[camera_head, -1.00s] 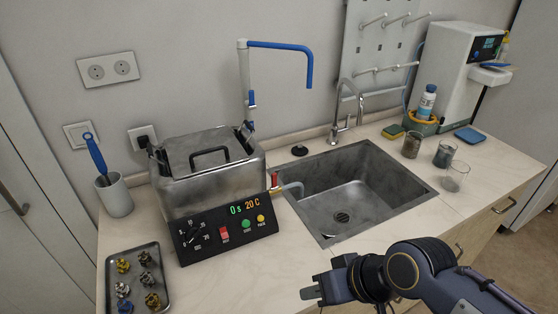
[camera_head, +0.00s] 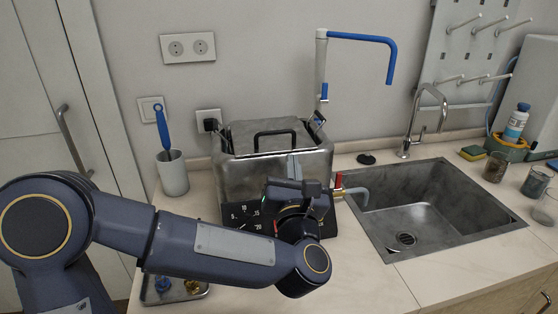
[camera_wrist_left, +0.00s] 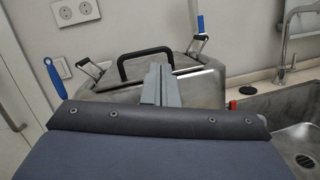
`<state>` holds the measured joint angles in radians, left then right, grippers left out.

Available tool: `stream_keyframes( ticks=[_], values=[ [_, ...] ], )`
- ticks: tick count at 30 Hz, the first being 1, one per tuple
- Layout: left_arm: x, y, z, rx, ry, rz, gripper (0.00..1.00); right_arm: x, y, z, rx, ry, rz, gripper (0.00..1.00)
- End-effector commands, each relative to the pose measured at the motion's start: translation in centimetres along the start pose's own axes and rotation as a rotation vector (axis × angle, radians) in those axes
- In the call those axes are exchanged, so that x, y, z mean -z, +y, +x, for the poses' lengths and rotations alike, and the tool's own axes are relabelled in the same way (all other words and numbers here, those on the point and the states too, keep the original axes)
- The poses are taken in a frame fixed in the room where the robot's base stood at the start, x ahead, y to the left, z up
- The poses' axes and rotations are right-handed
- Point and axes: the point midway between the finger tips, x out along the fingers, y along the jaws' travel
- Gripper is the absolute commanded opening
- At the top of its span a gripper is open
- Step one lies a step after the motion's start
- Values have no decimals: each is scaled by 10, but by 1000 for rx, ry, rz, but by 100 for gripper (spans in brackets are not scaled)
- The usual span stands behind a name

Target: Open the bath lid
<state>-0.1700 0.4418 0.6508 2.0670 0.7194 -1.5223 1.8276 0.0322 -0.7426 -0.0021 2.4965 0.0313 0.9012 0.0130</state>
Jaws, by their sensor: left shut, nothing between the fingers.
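The steel bath (camera_head: 250,180) stands on the counter with its flat lid (camera_head: 240,135) down. The lid has a black bar handle (camera_head: 275,138), which also shows in the left wrist view (camera_wrist_left: 146,62). My left gripper (camera_head: 293,165) is in front of the bath, below the handle and apart from it. In the left wrist view its fingers (camera_wrist_left: 158,82) are together and empty, pointing toward the lid. My left arm hides much of the control panel (camera_head: 240,218). My right gripper is out of view.
A sink (camera_head: 420,210) with a tap (camera_head: 425,115) is to the right. A cup (camera_head: 172,175) with a blue brush stands left of the bath. A blue-tipped pipe (camera_head: 365,40) rises behind the bath. A tray (camera_head: 180,295) is partly hidden under my arm.

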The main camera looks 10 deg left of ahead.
Motion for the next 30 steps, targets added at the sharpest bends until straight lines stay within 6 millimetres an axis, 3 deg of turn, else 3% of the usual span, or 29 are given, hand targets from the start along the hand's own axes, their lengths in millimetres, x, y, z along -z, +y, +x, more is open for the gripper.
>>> stream_keyframes(
  ticks=[3,8,21,30],
  values=[
    [19,-4,-9,-106,33,-153,0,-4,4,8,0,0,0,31],
    [24,0,-10,-173,44,-232,0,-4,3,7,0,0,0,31],
    [26,14,60,-180,43,-233,0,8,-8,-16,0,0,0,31],
    [30,17,84,-176,42,-233,0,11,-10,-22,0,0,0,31]
  ],
)
